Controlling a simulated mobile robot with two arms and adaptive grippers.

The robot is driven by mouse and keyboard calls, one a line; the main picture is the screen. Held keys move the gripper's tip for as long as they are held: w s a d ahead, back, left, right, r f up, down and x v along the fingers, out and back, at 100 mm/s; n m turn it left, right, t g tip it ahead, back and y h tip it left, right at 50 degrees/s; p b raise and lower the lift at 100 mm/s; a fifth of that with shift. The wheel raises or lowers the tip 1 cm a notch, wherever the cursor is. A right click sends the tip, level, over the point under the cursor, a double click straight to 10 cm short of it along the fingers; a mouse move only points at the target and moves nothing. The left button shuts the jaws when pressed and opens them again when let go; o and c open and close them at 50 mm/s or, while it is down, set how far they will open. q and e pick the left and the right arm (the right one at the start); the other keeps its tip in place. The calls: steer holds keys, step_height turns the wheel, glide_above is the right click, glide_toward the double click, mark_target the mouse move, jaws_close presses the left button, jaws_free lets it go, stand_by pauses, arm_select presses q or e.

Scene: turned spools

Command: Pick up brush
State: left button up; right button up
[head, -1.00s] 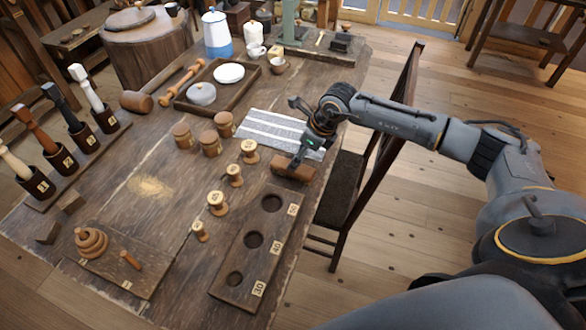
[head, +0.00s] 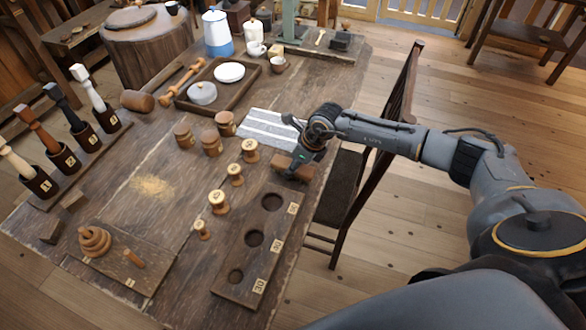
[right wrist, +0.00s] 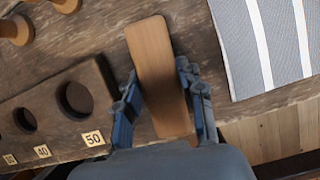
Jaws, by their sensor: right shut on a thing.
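The brush (head: 284,167) is a brown wooden block at the table's right edge, between the striped cloth and the board with holes. In the right wrist view its flat, light wooden back (right wrist: 157,65) lies lengthwise between the fingers. My right gripper (head: 300,165) is down at the brush and partly covers it in the head view. Its two fingers (right wrist: 162,108) stand on either side of the brush, shut on it. Bristles are not visible, and I cannot tell whether the brush is clear of the table. My left gripper is in neither view.
The striped cloth (head: 268,128) lies just beyond the brush. The board with numbered holes (head: 248,262) is on the near side, with several turned spools (head: 218,201) to its left. A dark chair (head: 345,190) stands against the table's right edge.

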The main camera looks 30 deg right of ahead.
steer(key=shift+r, duration=0.1)
steer(key=shift+r+b, duration=0.3)
steer(key=shift+r, duration=0.2)
steer(key=a+r+b, duration=0.3)
steer(key=a+r, duration=0.9)
steer(key=a, duration=0.2)
steer(key=shift+s+b, duration=0.2)
steer(key=shift+b, duration=0.2)
